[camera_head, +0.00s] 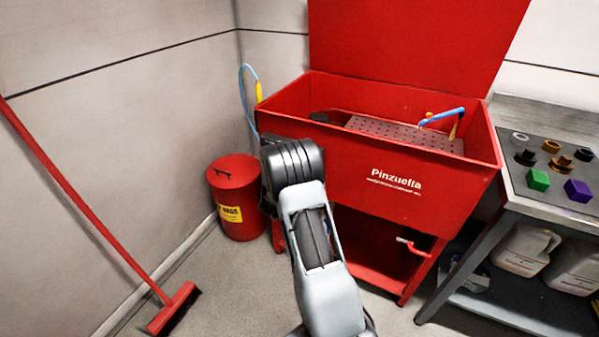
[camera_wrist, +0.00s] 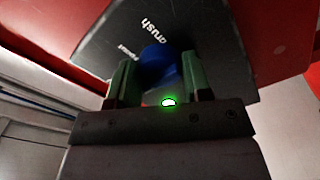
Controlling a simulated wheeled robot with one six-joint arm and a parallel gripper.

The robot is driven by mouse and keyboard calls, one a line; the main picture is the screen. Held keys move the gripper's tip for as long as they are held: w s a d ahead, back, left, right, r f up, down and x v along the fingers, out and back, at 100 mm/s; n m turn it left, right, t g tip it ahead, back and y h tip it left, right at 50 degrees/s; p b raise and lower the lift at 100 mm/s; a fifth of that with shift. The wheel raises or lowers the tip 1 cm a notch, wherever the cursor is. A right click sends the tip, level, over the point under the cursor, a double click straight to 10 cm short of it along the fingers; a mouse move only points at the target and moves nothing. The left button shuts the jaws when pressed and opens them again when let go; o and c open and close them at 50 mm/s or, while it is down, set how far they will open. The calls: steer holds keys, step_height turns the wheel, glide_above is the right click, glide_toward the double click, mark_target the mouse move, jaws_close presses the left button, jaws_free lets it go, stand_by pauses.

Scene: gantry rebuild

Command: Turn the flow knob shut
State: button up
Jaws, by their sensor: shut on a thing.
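In the wrist view a round blue knob (camera_wrist: 158,60) sits on a dark grey plate (camera_wrist: 210,40) with white lettering, partly readable as "rush". My gripper (camera_wrist: 160,76) has its two green fingers on either side of the knob and is shut on it. The knob's lower part is hidden between the fingers, and no position mark on it can be made out. In the head view my arm reaches to the left front corner of the red parts washer (camera_head: 350,155). The gripper and the knob are hidden there behind my arm.
A red bin (camera_head: 236,200) stands left of the washer, and a red broom (camera_head: 175,308) leans on the left wall. A blue hose (camera_head: 243,85) loops by the washer's left side. A metal bench (camera_head: 520,200) with small coloured parts is at right.

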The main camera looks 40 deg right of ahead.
steer(key=o, duration=0.9)
steer(key=v, duration=1.3)
steer(key=shift+s+a+p, duration=0.2)
steer(key=shift+a+p, duration=0.15)
steer(key=shift+p, duration=0.1)
steer(key=shift+f, duration=0.1)
